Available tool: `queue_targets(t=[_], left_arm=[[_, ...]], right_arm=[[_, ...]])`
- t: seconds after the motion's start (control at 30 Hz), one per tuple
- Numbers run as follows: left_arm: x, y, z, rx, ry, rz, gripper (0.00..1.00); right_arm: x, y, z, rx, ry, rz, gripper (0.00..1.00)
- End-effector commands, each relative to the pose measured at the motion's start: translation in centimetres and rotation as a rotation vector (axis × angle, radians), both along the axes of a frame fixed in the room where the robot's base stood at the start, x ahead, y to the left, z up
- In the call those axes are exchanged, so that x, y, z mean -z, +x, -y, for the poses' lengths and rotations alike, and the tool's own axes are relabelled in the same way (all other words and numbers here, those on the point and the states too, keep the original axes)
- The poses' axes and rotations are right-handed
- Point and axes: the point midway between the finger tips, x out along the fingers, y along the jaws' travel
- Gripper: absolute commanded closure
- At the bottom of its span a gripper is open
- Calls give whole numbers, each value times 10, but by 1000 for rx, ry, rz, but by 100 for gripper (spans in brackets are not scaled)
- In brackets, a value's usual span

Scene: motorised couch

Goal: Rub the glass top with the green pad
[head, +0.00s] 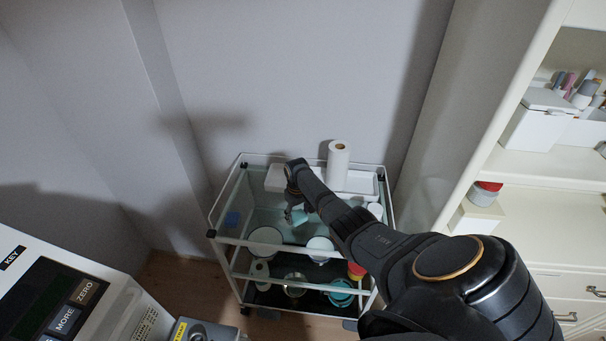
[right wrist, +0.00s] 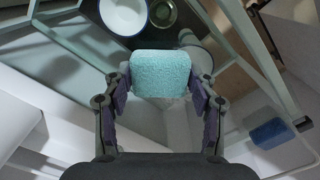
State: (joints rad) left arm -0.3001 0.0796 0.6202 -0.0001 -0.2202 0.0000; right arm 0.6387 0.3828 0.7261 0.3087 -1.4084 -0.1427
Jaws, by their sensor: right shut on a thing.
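A white-framed trolley with a glass top (head: 258,200) stands against the wall in the head view. My right gripper (head: 296,206) is over the middle of the glass. It is shut on the green pad (head: 299,217), a pale blue-green block. In the right wrist view the pad (right wrist: 162,72) sits between the two fingers (right wrist: 160,92). Whether the pad touches the glass or hangs just above it, I cannot tell. My right forearm covers the right part of the top. My left gripper is not in view.
A blue pad (head: 231,219) lies at the left of the top. A paper roll (head: 338,166) and a white tray (head: 276,178) are at the back. Bowls (head: 265,238) and other items fill the lower shelves. A cabinet (head: 525,190) stands right, a machine (head: 60,295) lower left.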

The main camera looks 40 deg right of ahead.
Motion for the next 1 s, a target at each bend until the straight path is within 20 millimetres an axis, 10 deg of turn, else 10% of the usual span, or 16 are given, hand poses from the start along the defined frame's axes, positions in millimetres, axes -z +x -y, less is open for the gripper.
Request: queue_targets(t=[1.0], left_arm=[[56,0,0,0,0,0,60]], right_arm=[[3,52,-45,0,1,1,68]])
